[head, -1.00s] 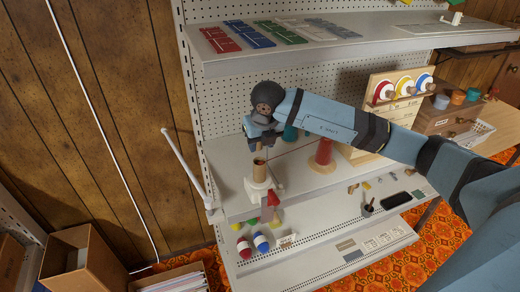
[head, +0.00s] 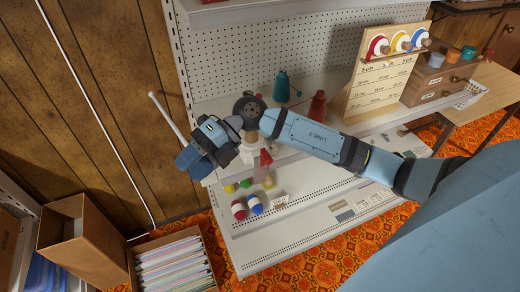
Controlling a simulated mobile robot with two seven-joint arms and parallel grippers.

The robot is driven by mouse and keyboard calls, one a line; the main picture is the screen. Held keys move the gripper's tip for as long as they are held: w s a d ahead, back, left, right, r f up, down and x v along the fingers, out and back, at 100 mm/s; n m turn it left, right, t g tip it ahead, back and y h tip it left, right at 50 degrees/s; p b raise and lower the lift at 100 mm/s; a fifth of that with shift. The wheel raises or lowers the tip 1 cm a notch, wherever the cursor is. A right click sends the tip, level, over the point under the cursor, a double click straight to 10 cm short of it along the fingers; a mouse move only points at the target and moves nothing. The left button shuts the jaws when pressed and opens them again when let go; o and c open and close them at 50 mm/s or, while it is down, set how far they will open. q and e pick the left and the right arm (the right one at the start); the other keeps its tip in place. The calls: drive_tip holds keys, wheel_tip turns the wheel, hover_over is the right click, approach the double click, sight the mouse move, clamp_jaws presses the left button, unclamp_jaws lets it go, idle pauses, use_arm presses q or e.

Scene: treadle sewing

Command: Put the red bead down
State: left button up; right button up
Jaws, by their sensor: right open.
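My right gripper (head: 192,158) is open, at the left edge of the shelf unit, with its jaws pointing down and left. I see nothing between its jaws. I cannot make out a red bead for certain; small yellow and green round pieces (head: 245,183) lie on the lower shelf (head: 300,194). A red-and-white piece (head: 239,210) and a blue-and-white piece (head: 255,205) lie in front of them. A red cone-shaped piece (head: 265,158) stands just below my wrist, partly hidden. My left gripper is not in view.
A teal spool (head: 282,86) and a red spool (head: 317,106) stand behind my forearm. A board with colored reels (head: 385,80) stands at right. An open cardboard box (head: 82,238) and a box of files (head: 172,262) sit on the floor at lower left.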

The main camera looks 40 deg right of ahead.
drive_tip(key=s+d+f+m+t+h, duration=0.2)
drive_tip(key=s+f+m, duration=0.3)
drive_tip(key=f+m, duration=0.4)
drive_tip(key=s+d+f+m+t+h, duration=0.1)
drive_tip(key=s+f+m+t+h, duration=0.4)
drive_tip(key=f+m, duration=0.5)
drive_tip(key=s+d+f+m+t+h, duration=0.2)
drive_tip(key=s+f+m+t+h, duration=0.1)
drive_tip(key=f+m, duration=0.7)
drive_tip(key=s+m+t, duration=0.1)
drive_tip(key=s+m, duration=0.1)
drive_tip(key=m, duration=0.2)
drive_tip(key=shift+s+d+f+h, duration=0.2)
drive_tip(key=shift+s+d+h, duration=0.05)
drive_tip(key=shift+d+h, duration=0.15)
